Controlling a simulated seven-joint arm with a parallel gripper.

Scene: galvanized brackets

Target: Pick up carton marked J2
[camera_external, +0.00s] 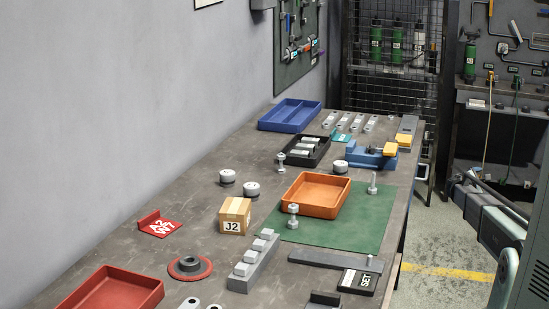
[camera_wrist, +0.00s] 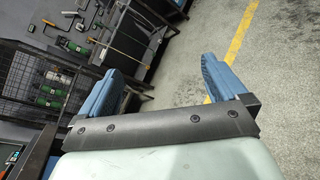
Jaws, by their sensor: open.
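The carton marked J2 (camera_external: 235,215) is a small tan box with a tape strip on top and a white J2 label on its front. It stands upright on the workbench, left of the green mat's near edge. My gripper (camera_wrist: 160,75) shows in the wrist view with its two blue fingers wide apart and nothing between them. The wrist view looks out over the floor and the wire rack, and the carton is not in it. In the external view my gripper is not visible; only part of my arm shows at the lower right edge.
An orange tray (camera_external: 291,207) and bolts stand on the green mat (camera_external: 350,232), right of the carton. A grey stepped block (camera_external: 240,281) is close in front. A red tray (camera_external: 75,304) is nearer.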

